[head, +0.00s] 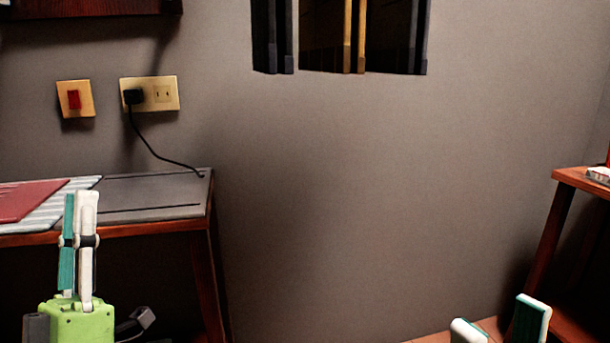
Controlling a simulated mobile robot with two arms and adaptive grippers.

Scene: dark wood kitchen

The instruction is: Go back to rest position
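My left gripper (77,198) stands upright at the lower left, in front of the desk. It has a green body and two white and teal fingers. The fingers overlap nearly edge-on from this side, so the gap between them cannot be judged. I see nothing held in it. My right gripper (499,322) shows only its two fingertips at the bottom right edge. They stand clearly apart with nothing between them, so it is open. The rest of that gripper is below the picture.
A wooden desk (120,229) with a dark mat (140,200) and a red book-like item (30,198) stands at the left. A plug with a cord (155,150) is in the wall socket (165,95). A wooden stand (585,180) is at the right. Bare wall fills the middle.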

